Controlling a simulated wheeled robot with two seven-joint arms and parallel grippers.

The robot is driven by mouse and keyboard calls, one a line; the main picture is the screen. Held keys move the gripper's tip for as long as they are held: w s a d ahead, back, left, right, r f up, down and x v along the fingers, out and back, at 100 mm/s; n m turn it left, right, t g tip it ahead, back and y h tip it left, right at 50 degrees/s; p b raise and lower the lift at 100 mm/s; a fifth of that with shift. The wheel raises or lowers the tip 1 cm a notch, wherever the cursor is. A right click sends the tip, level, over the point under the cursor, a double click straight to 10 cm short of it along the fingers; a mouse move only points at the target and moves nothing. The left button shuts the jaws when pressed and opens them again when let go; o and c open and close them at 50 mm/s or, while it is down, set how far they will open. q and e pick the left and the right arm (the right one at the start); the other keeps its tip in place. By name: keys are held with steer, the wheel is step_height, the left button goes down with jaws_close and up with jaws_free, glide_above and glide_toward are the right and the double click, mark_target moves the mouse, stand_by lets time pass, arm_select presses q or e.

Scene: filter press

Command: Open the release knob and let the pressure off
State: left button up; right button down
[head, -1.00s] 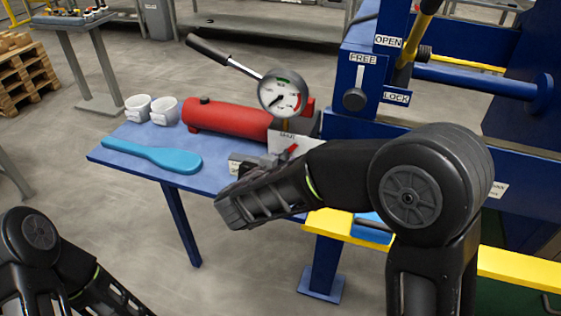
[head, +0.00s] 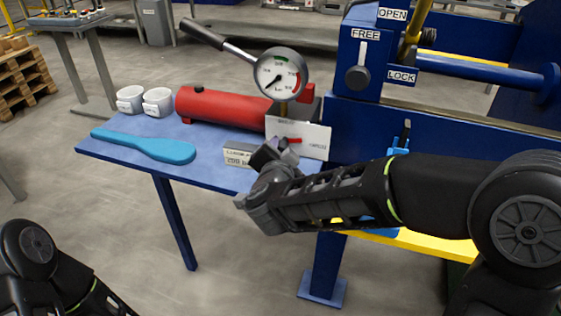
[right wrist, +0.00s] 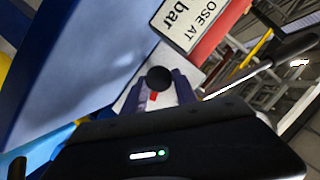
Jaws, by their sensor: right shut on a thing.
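The hand pump is red, with a long black-tipped handle rising to the upper left. Its round pressure gauge (head: 280,75) has a needle pointing to the lower left, away from the red band. A white plate (head: 312,140) below the gauge carries small labels and a red pointer (head: 293,141). My right gripper (head: 276,150) is at the front of this plate, shut on the release knob. In the right wrist view a black round knob end (right wrist: 160,79) shows between the fingers, with a bit of red below it. The fingers partly hide the knob.
A small sign (head: 240,155) stands left of my right gripper. The blue press frame with a FREE/LOCK lever (head: 357,77) stands right.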

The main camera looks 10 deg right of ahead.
steer(key=m+b, duration=0.1)
steer(key=b, duration=0.1)
steer(key=shift+f+t+b, duration=0.3)
steer(key=shift+b, duration=0.1)
steer(key=shift+s+r+m+y+b, duration=0.15)
steer(key=shift+m+y+b, duration=0.25)
steer(key=shift+m+b, duration=0.2)
steer(key=c, duration=1.3)
jaws_free()
steer(key=shift+o, duration=0.2)
steer(key=shift+r, duration=0.1)
